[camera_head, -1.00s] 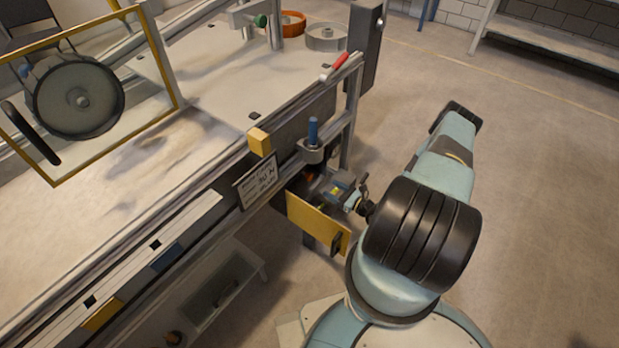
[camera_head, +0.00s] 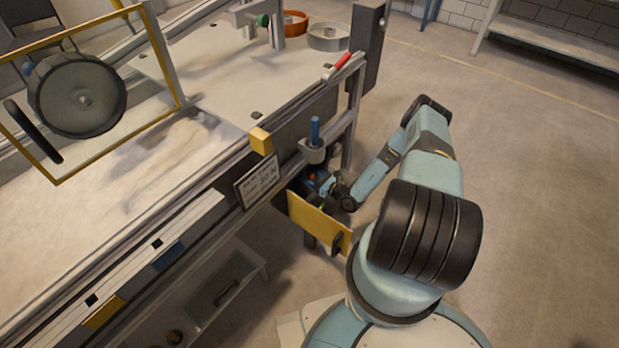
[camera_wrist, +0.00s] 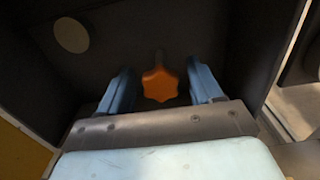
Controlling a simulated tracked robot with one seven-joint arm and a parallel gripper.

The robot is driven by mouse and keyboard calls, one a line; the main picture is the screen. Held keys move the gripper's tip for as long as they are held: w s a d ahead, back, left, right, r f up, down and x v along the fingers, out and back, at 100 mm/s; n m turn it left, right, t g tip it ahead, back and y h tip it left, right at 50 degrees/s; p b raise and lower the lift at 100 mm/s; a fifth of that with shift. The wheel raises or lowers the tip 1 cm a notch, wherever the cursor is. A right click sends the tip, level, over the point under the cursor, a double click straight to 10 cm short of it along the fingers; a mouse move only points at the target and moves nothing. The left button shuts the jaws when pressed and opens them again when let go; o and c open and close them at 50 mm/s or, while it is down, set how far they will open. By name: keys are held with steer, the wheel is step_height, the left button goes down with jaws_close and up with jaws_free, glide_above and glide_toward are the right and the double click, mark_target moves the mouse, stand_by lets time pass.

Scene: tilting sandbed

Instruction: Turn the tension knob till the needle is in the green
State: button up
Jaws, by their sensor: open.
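The orange star-shaped tension knob (camera_wrist: 160,84) sits on a short shaft in a dark recess in the wrist view. My gripper (camera_wrist: 161,88) is open, with one blue finger on each side of the knob and a gap on both sides. In the head view my gripper (camera_head: 325,187) is at the recess behind the open yellow panel, and the knob is mostly hidden there. No gauge needle or green zone can be made out in either view.
The yellow panel (camera_head: 318,222) stands open close to my gripper. A blue-topped post (camera_head: 314,132) rises just above it. A small sign (camera_head: 258,182) hangs on the bed's side. A pale round disc (camera_wrist: 71,35) is on the recess wall. Open floor lies to the right.

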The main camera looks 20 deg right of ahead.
steer(key=c, duration=1)
steer(key=shift+m, duration=1.1)
steer(key=o, duration=1)
